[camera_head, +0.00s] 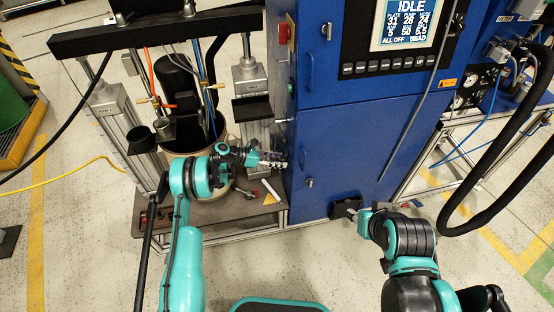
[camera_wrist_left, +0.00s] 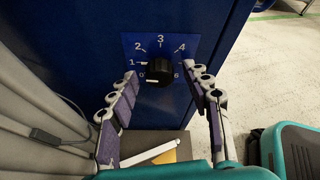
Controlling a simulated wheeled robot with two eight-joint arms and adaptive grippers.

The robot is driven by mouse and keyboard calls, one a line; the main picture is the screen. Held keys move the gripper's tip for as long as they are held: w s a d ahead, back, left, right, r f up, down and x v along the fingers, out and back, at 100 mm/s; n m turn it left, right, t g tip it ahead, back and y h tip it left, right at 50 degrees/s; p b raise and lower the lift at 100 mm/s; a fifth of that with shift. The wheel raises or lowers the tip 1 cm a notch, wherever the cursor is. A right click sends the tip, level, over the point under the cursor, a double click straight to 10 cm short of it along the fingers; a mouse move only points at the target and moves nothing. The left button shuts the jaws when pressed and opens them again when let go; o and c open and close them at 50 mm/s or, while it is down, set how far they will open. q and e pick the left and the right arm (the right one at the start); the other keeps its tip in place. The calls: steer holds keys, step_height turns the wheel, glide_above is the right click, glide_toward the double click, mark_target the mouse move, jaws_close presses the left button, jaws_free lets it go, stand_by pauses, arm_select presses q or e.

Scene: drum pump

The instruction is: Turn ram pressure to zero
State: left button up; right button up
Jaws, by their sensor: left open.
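The ram pressure knob (camera_wrist_left: 159,70) is a round black dial on a blue plate (camera_wrist_left: 188,42) with white numbers running from 0 at lower left to 6 at lower right. Its mark seems to lie near 1, but this is too small to tell surely. My left gripper (camera_wrist_left: 163,78) is open, with one finger on each side of the knob and apart from it. In the head view my left gripper (camera_head: 284,160) is at the left side of the blue cabinet, and the knob is not discernible there. My right gripper (camera_head: 350,210) is low by the cabinet front; its finger opening is unclear.
The blue cabinet (camera_head: 335,150) carries a screen (camera_head: 404,22) reading IDLE. A drum pump frame with a black crossbeam (camera_head: 150,30) stands at left. A white pen-like object (camera_head: 271,189) lies on the base plate (camera_head: 230,208). Black hoses hang at right.

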arm_select(q)
steer(key=s+a+r+m+t+p, duration=0.2)
steer(key=s+a+r+m+p, duration=0.15)
steer(key=a, duration=0.35)
step_height(320, 180, up, 13)
steer(key=s+m+y+b, duration=0.2)
steer(key=m+y, duration=0.2)
steer(key=s+r+m+y, duration=0.3)
steer(key=s+r+m, duration=0.3)
steer(key=s+r, duration=0.5)
steer(key=shift+s+m+y, duration=0.2)
steer(key=shift+m+y, duration=0.1)
steer(key=shift+m, duration=0.05)
steer(key=shift+d, duration=0.1)
